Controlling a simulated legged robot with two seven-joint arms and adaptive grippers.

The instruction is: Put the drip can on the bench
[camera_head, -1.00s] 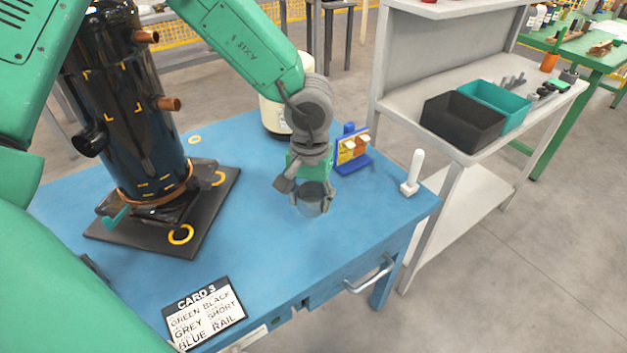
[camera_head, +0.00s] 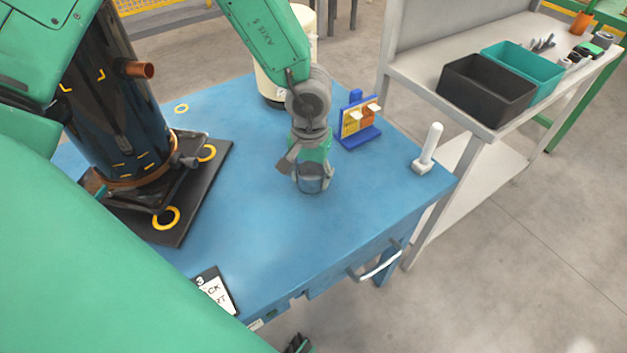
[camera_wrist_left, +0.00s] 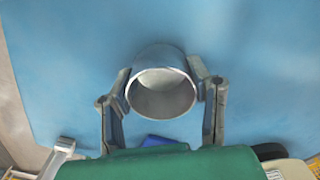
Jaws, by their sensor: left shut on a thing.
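The drip can (camera_head: 312,183) is a small grey metal cup with an open round top. My left gripper (camera_head: 313,174) is shut on it, one finger on each side. In the left wrist view the can (camera_wrist_left: 161,97) sits upright-looking between the two fingers (camera_wrist_left: 161,92), its mouth facing the camera. It is over the middle-right of the blue bench (camera_head: 255,225). I cannot tell whether its base touches the top. My right gripper cannot be made out.
A blue stand with yellow pieces (camera_head: 358,122), a white-handled tool (camera_head: 429,150) and a cream canister (camera_head: 272,80) surround the gripper. A card (camera_head: 215,290) lies near the front edge. Bench top left of the can is clear.

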